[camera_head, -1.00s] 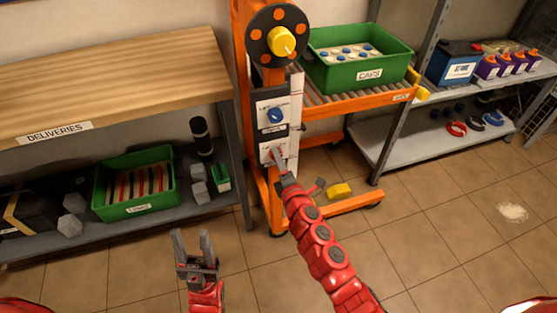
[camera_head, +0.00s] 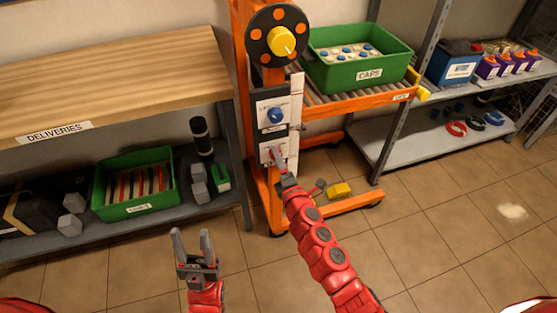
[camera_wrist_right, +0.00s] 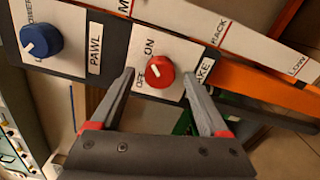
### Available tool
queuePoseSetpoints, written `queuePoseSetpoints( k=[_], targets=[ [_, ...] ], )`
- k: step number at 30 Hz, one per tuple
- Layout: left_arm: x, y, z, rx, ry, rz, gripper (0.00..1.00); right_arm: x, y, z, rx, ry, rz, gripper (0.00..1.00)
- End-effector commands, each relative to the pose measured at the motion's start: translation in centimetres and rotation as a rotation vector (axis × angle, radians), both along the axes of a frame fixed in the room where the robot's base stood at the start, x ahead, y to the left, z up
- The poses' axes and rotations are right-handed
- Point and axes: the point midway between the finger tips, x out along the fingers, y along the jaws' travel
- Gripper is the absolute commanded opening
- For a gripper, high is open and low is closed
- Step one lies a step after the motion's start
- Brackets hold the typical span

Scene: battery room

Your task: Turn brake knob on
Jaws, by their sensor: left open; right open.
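The brake knob (camera_wrist_right: 160,73) is a red round knob with a white pointer line on a white plate, between the words ON and OFF. Its pointer faces the upper left in the right wrist view. My right gripper (camera_wrist_right: 158,76) is open, with one finger on each side of the knob; I cannot tell whether they touch it. In the head view my right gripper (camera_head: 279,159) is at the lower plate of the orange stand and mostly hides the knob. My left gripper (camera_head: 192,240) is open and empty above the floor, left of the stand.
A blue PAWL knob (camera_wrist_right: 41,40) sits beside the brake plate, above it in the head view. A yellow knob on a black disc (camera_head: 256,52) tops the orange stand (camera_head: 241,75). The green CAPS bin (camera_head: 338,75) stands right, the deliveries bench (camera_head: 130,75) left.

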Motion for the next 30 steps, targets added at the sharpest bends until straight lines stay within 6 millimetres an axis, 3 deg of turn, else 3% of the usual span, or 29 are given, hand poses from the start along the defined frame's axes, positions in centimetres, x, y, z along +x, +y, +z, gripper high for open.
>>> queuePoseSetpoints(
  k=[5, 21, 30],
  targets=[
    [0.0, 0.0, 0.2, 0.000, 0.000, 0.000, 0.50, -2.3, -0.8, -0.2, -0.002, 0.004, 0.000, 0.79],
    [0.0, 0.0, -0.3, 0.000, 0.000, 0.000, 0.50, -13.6, -4.5, -0.3, -0.001, 0.006, -0.002, 0.79],
    [0.0, 0.0, -0.5, 0.000, 0.000, 0.000, 0.50, -16.2, -5.3, -0.1, 0.000, 0.002, 0.000, 0.79]
  ],
)
